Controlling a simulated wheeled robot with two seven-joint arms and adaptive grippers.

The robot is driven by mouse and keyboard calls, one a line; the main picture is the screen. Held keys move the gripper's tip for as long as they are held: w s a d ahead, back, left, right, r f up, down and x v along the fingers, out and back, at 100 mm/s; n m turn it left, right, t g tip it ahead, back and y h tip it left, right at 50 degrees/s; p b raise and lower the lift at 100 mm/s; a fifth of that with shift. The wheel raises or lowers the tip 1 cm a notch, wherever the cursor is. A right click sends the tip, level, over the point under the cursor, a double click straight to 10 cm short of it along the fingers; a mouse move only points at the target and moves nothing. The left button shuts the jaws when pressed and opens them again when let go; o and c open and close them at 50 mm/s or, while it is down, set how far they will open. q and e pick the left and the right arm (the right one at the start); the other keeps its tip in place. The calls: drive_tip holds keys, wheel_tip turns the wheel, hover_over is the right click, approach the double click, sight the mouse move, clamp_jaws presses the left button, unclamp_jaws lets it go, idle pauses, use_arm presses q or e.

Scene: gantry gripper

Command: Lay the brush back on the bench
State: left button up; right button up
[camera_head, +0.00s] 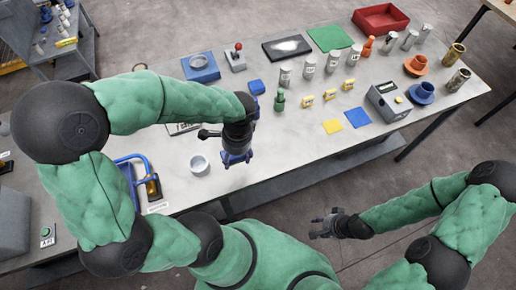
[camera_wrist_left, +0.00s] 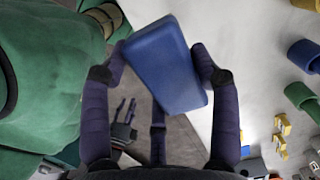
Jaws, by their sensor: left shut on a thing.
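My left gripper (camera_head: 236,158) hangs over the front part of the grey bench (camera_head: 290,135). In the left wrist view its two fingers (camera_wrist_left: 160,75) are shut on the sides of a blue rounded block (camera_wrist_left: 168,62), which I take for the brush. No bristles show; its underside is hidden. In the head view the block is mostly covered by the gripper. My right gripper (camera_head: 324,226) is off the front edge of the bench, over the floor. Its fingers are apart and empty.
A grey box (camera_head: 388,102) is at right. Bare bench shows right of the left gripper.

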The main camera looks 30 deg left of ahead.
use_arm(q)
drive_tip(key=w+f, duration=0.3)
drive_tip(key=w, duration=0.2)
drive_tip(key=b, duration=0.2)
hover_over(255, 154)
drive_tip(key=f, duration=0.4)
drive_tip(key=shift+s+f, duration=0.3)
drive_tip(key=shift+s, duration=0.05)
drive_tip(key=shift+w+f, duration=0.25)
drive_tip(key=shift+f, duration=1.6)
drive_tip(key=shift+f+b, duration=0.1)
drive_tip(key=shift+b, duration=0.2)
drive_tip(key=o, duration=0.7)
drive_tip(key=shift+f, duration=0.1)
drive_tip(key=o, duration=0.4)
